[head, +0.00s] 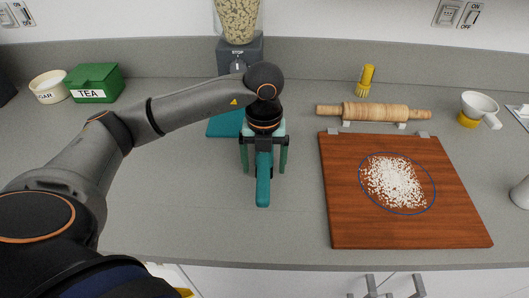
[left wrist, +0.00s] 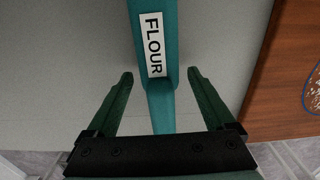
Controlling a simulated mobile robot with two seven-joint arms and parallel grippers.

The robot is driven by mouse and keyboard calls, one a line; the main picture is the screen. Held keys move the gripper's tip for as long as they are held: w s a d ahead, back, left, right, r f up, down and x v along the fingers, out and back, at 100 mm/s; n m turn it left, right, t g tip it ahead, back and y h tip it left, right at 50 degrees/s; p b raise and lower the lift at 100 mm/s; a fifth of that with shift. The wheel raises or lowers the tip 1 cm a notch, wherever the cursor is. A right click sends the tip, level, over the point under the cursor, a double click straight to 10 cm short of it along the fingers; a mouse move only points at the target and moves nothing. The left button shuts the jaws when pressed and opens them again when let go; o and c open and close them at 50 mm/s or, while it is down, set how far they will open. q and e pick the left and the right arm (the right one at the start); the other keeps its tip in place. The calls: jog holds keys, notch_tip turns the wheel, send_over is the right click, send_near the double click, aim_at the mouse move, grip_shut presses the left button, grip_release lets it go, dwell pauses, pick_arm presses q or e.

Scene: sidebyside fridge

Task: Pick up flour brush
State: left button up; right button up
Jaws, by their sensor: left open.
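The flour brush (head: 263,190) is teal and lies on the grey counter, left of the wooden board. Its handle points toward the front edge. In the left wrist view the brush (left wrist: 152,45) shows a white FLOUR label. My left gripper (head: 264,168) is above the brush, pointing down. It is open, with one dark green finger on each side of the handle. The left wrist view shows the fingers (left wrist: 160,76) apart from the handle, with gaps on both sides. The brush's far end is hidden under my arm in the head view. My right gripper is not in view.
A wooden board (head: 345,225) with white grains is to the right. A flat teal item (head: 222,125) lies behind my gripper. A green TEA box (head: 97,82) stands back left. The front counter is clear.

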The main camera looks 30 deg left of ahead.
pick_arm(q)
jog(key=shift+f, duration=0.35)
jog(key=shift+c, duration=0.4)
grip_shut()
